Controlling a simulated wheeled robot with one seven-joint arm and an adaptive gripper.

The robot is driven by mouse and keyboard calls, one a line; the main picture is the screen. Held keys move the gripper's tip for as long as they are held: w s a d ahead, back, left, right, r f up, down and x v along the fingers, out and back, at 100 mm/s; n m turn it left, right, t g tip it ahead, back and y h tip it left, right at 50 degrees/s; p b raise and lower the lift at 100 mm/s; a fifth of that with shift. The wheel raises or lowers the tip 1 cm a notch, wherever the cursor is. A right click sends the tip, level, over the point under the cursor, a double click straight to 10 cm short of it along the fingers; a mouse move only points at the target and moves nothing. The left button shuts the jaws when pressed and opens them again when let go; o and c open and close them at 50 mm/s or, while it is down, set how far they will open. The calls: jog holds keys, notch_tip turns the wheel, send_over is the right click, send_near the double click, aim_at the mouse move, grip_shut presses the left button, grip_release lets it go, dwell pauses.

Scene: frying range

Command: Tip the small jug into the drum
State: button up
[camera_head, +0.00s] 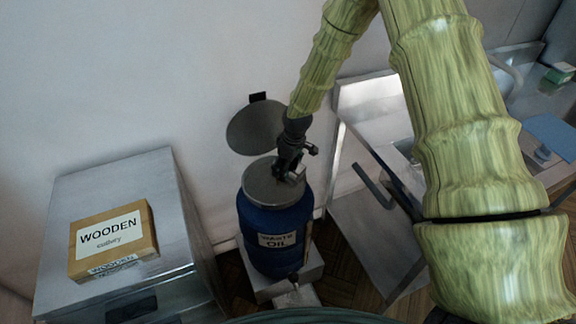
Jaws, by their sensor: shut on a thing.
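A blue drum (273,233) with a label that ends in "OIL" stands against the wall. Its top (258,188) is grey. A dark round lid (254,128) is raised behind it, against the wall. My gripper (291,174) reaches down from above to the right part of the drum's top. It is shut on a small, pale grey thing (297,176), which I take to be the small jug. The fingers hide most of it, so its tilt and contents cannot be told.
A metal cabinet (112,193) stands left of the drum, with a wooden box (112,240) marked "WOODEN cutlery" on top. The drum rests on a low pale base (312,262). Metal counters (375,92) stand close on the right, partly hidden by my arm.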

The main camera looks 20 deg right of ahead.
jog(key=shift+w+a+r+g+h+p, duration=0.3)
jog(key=shift+w+g+h+p, duration=0.15)
jog(key=shift+g+p, duration=0.15)
jog(key=shift+w+a+r+g+h+p, duration=0.3)
jog(key=shift+w+g+h+p, duration=0.2)
jog(key=shift+g, duration=0.2)
jog(key=shift+w+a+r+g+h, duration=0.2)
jog(key=shift+w+a+g+h, duration=0.3)
jog(key=shift+w+g+h, duration=0.45)
jog(key=shift+s+g, duration=0.25)
dwell(0.5)
jog(key=shift+y, duration=0.3)
notch_tip(320, 180, up, 5)
jog(key=shift+r+p, duration=0.1)
jog(key=shift+p, duration=1.1)
